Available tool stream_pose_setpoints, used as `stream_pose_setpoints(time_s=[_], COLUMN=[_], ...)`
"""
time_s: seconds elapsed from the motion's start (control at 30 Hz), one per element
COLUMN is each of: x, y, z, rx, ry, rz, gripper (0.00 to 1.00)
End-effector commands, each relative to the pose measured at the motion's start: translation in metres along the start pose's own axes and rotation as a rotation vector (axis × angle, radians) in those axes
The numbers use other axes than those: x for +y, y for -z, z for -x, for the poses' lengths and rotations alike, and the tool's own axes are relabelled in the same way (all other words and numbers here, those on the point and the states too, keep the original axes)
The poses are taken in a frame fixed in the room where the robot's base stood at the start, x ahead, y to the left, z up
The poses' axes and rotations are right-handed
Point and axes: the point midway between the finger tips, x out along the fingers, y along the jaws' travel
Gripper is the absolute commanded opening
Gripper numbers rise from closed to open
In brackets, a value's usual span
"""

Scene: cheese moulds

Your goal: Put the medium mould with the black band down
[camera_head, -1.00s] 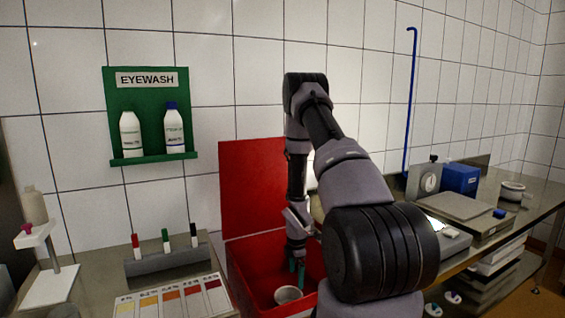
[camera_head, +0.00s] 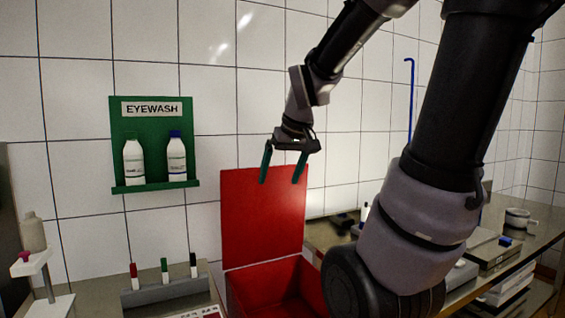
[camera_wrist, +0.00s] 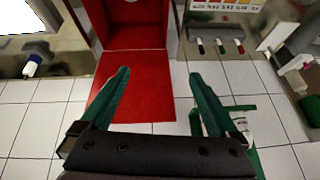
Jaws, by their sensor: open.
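My gripper (camera_head: 281,182) is open, with nothing between its green fingers. It hangs in the air in front of the raised lid of a red box (camera_head: 262,215), above the box's opening. In the wrist view, my open gripper (camera_wrist: 158,76) also shows empty, with the red box (camera_wrist: 140,30) beyond the fingers. I cannot make out the medium mould with the black band in either current view. The box floor is mostly cut off or hidden by the box walls and my arm.
A marker rack (camera_head: 165,292) stands left of the box. A green eyewash board (camera_head: 153,145) with two bottles hangs on the tiled wall, left of my gripper.

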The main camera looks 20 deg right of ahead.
Motion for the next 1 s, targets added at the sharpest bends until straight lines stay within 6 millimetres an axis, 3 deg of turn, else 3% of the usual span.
stream_pose_setpoints(time_s=[0.03,0.1,0.3,1.0], x=[-0.007,-0.016,-0.031,-0.034], y=[-0.009,-0.022,-0.050,-0.056], z=[0.020,0.040,0.072,0.078], rx=[0.031,0.055,0.087,0.089], ry=[0.020,0.050,0.113,0.126], rz=[-0.058,-0.141,-0.296,-0.328], gripper=[0.96,0.96,0.96,0.96])
